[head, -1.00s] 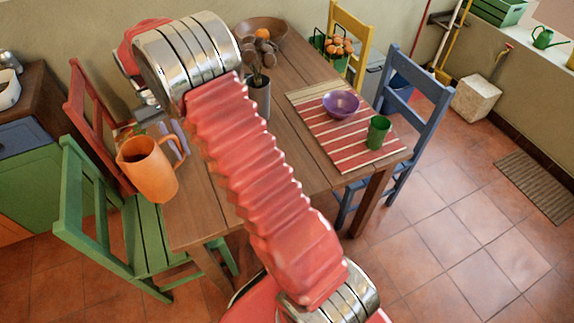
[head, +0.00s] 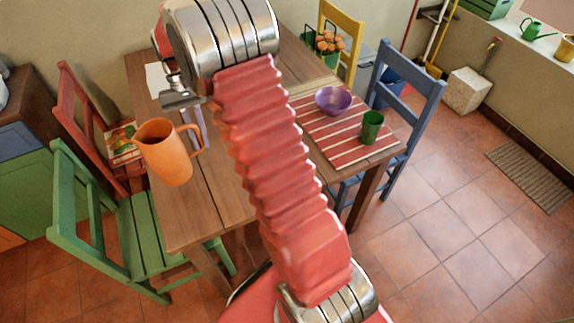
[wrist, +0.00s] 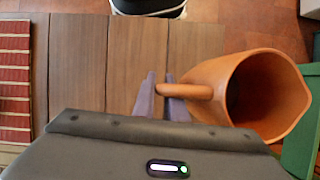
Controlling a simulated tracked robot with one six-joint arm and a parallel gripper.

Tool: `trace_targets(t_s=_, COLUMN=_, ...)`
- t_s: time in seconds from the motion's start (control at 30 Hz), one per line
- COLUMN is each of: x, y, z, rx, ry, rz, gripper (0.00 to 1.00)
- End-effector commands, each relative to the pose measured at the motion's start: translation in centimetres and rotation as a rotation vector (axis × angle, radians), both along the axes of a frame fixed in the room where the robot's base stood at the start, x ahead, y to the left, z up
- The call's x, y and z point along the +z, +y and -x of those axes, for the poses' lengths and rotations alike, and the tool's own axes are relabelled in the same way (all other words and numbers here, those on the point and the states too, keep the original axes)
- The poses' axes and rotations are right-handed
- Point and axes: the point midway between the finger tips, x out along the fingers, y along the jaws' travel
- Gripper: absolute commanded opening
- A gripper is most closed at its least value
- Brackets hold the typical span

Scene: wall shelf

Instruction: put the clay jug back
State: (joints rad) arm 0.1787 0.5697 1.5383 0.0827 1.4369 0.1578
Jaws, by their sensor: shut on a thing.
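The orange clay jug (head: 165,152) is in the air over the near left side of the wooden table, close to the green chair. It is nearly upright with a slight tilt. In the wrist view, the jug (wrist: 212,76) is at the right with its open mouth showing, and its inside is dark. My gripper (head: 198,127) is shut on the jug's handle. In the wrist view, the two purple fingers of my gripper (wrist: 158,92) lie on either side of the handle. The far part of the gripper is partly hidden by my arm in the head view.
A purple bowl (head: 333,100) and a green cup (head: 371,127) stand on a striped red mat (head: 335,150). Green (head: 140,230), red (head: 85,110), blue (head: 415,90) and yellow (head: 345,35) chairs surround the table (head: 200,222). My arm hides its middle.

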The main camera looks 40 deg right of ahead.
Motion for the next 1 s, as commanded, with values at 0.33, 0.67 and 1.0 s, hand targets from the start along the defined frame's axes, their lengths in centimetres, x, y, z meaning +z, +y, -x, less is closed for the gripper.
trace_targets(t_s=0.33, x=1.4, y=-5.9, z=4.3, rx=-0.335, ry=-0.014, rz=0.0, gripper=0.0)
trace_targets(t_s=0.67, x=2.3, y=-10.2, z=9.0, rx=-0.654, ry=-0.016, rz=-0.001, gripper=0.0)
trace_targets(t_s=1.0, x=3.0, y=-13.5, z=14.0, rx=-0.987, ry=-0.012, rz=-0.005, gripper=0.0)
